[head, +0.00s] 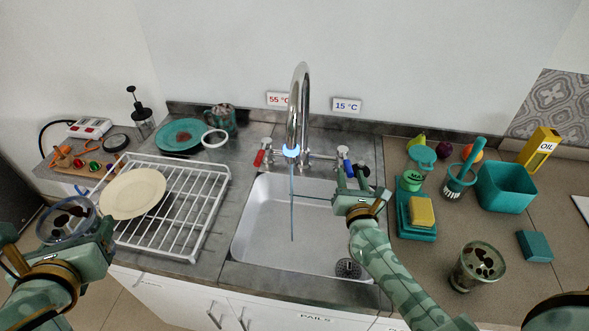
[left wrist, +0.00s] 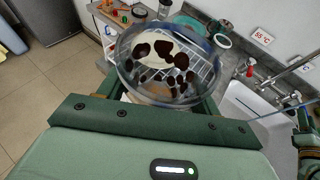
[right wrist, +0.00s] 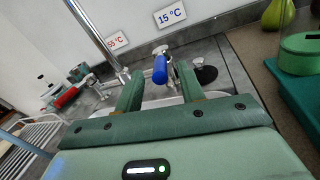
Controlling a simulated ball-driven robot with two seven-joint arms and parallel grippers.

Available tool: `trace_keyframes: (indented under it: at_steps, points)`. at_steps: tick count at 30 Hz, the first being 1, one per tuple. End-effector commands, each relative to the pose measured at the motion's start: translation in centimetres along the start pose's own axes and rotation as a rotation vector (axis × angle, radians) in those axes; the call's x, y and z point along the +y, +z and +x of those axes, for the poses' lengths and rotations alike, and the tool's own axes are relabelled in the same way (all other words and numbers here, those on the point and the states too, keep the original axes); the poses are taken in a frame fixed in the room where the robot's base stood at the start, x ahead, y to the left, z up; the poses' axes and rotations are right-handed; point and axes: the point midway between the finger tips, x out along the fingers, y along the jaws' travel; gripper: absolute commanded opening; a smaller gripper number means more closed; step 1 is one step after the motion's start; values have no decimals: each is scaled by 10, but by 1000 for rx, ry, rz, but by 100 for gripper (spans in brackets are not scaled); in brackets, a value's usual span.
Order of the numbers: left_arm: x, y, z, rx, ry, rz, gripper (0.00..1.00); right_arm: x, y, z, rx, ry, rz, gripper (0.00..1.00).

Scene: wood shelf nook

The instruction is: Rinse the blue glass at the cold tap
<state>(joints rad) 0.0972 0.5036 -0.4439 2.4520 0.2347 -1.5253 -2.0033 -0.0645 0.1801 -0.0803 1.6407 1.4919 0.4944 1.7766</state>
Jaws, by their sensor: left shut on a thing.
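The blue glass (head: 62,232), clear with a bluish rim and dark brown spots, is in my left gripper (head: 88,250) at the far left. It fills the middle of the left wrist view (left wrist: 150,92), with that gripper shut on it. The cold tap has a blue handle (head: 342,152) right of the spout (head: 299,90). A thin blue stream (head: 292,205) falls from the spout into the sink (head: 262,222). My right gripper (head: 362,184) is open by the cold tap. In the right wrist view the blue handle (right wrist: 160,70) shows between its parted fingertips; contact cannot be told.
A white dish rack (head: 190,207) with a cream plate (head: 133,193) stands between the glass and the sink. The hot tap's red handle (head: 260,157) is left of the spout. Another spotted glass (head: 476,268) and a yellow sponge (head: 421,212) are at right.

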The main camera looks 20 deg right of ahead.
Motion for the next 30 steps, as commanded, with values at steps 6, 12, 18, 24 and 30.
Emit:
trace_keyframes:
  at_steps: [6,12,18,24,30]
  points:
    - [0,-1,0,-1,0,0,33,-1,-2,-51,3,0,-1,39]
    - [0,-3,2,0,0,0,33,0,-1,-78,1,0,0,39]
    - [0,-3,2,0,0,0,33,0,0,-84,-1,0,0,39]
    - [0,-3,2,0,0,0,33,0,0,-84,0,0,0,39]
    - [0,-3,2,0,0,0,33,0,0,-84,0,0,0,39]
